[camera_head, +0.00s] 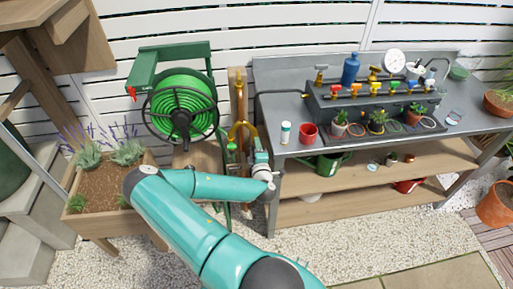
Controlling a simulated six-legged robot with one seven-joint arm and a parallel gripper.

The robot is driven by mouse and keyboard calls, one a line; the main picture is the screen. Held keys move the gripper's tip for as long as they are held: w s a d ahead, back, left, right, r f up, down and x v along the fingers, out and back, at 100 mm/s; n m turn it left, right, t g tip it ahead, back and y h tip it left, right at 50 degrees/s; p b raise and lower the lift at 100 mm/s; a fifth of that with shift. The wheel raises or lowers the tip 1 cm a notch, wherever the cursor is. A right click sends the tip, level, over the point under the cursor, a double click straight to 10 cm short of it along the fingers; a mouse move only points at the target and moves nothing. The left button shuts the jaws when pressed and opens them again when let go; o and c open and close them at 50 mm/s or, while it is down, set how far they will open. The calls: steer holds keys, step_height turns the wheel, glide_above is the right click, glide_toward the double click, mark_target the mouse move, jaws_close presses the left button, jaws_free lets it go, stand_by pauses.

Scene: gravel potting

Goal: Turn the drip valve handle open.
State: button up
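Several small valves with yellow, blue and red handles (356,88) sit in a row on a dark raised box at the back of the grey bench. I cannot tell for sure which of these is the drip valve handle.
A green hose reel (183,100) hangs left of the post. A planter with lavender (108,185) stands at left. A white bottle (285,132) and red pot (309,133) stand near the bench's left end. Gravel (385,240) in front is clear.

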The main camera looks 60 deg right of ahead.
steer(key=shift+n, duration=0.8)
steer(key=o, duration=1)
steer(key=shift+c, duration=0.2)
steer(key=v, duration=1.4)
steer(key=shift+w+d, duration=0.1)
